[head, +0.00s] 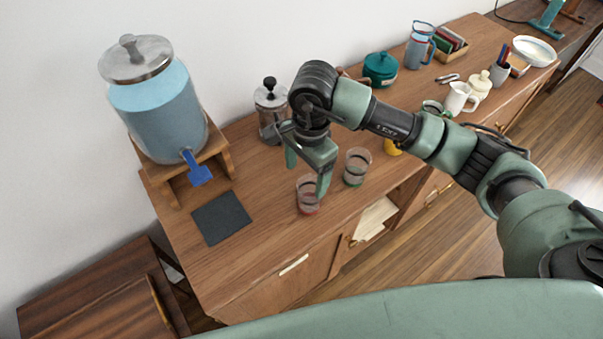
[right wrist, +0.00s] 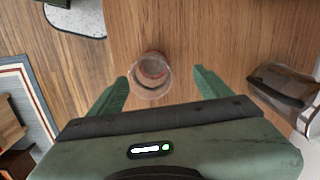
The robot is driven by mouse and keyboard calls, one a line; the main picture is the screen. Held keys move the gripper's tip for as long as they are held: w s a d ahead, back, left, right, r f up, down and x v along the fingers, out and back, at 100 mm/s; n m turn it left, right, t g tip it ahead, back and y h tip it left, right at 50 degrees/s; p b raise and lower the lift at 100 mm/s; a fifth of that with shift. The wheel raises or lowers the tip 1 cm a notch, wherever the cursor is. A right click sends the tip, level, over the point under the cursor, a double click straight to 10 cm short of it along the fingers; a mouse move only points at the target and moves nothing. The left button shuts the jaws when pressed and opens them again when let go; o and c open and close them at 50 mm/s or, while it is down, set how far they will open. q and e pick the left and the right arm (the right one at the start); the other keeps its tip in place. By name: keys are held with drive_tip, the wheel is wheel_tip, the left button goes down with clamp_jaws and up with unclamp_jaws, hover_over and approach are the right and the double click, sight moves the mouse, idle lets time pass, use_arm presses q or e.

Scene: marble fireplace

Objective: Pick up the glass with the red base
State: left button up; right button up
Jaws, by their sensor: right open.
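The glass with the red base (head: 307,198) stands upright on the wooden cabinet top; part of it is hidden behind a finger of my right gripper (head: 306,172). In the right wrist view the glass (right wrist: 151,78) is seen from above, with a reddish tint at its base, between and a little beyond the tips of my right gripper (right wrist: 160,86). The jaws are open, with a gap on each side of the glass. A second glass with a green base (head: 356,168) stands to its right. My left gripper is in neither view.
A blue drink dispenser (head: 160,112) on a wooden stand and a dark mat (head: 220,217) are to the left. A French press (head: 271,108) stands behind the gripper. A white cup (head: 458,99) and a teal pot (head: 380,67) are farther right. The cabinet top (head: 262,252) is bare in front.

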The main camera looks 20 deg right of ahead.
sight(310, 193)
drive_tip(key=shift+s+d+f+h+p, duration=0.15)
drive_tip(key=shift+s+d+f+p, duration=0.1)
drive_tip(key=shift+s+f+p, duration=0.3)
drive_tip(key=shift+s+d+f+h+p, duration=0.2)
drive_tip(key=shift+f+p, duration=0.2)
drive_tip(key=shift+f, duration=0.3)
wheel_tip(310, 193, down, 3)
drive_tip(key=shift+w+a+f+p, duration=0.1)
drive_tip(key=shift+w+p, duration=0.05)
drive_tip(key=shift+p, duration=0.5)
drive_tip(key=shift+f, duration=0.6)
drive_tip(key=shift+c, duration=1.2)
drive_tip(key=c, duration=1.4)
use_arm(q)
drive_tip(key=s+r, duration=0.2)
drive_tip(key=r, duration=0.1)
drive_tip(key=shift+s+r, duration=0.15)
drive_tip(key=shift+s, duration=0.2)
use_arm(e)
drive_tip(key=shift+c, duration=0.2)
